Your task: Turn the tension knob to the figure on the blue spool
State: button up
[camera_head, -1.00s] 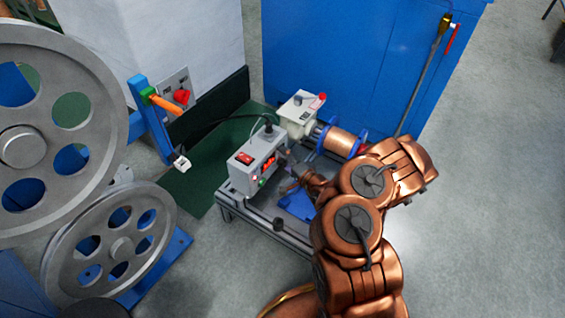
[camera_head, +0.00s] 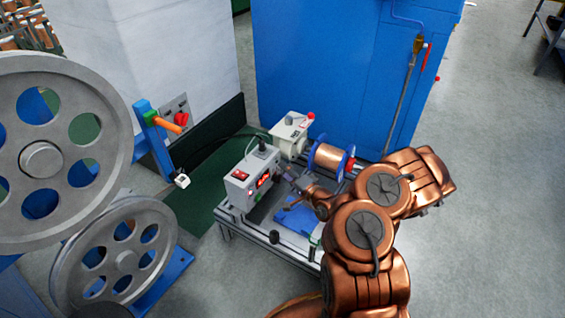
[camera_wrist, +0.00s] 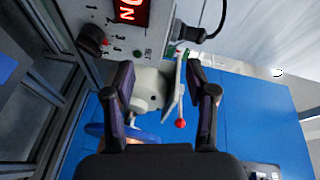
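I take this for the tension knob. My gripper (camera_wrist: 162,95) is open, its fingers apart and nothing held between them; the knob lies outside them, up and left. In the head view my gripper (camera_head: 287,174) is just right of the box. The blue spool (camera_head: 328,160) of copper wire stands behind it; I cannot read a figure on it.
A grey machine with a red-ball lever (camera_head: 311,116) stands behind the box, and shows beyond my fingers in the wrist view. A black cable (camera_head: 215,140) runs to the box. Large grey pulleys (camera_head: 120,255) stand left. A blue cabinet (camera_head: 320,70) is behind. Floor at right is clear.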

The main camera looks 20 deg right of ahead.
jog(key=p+v, duration=0.7)
jog(key=p, duration=0.1)
jog(key=shift+a+f, duration=0.3)
jog(key=shift+f, duration=0.35)
jog(key=shift+s+p, duration=0.15)
jog(key=shift+p, duration=0.15)
dwell(0.5)
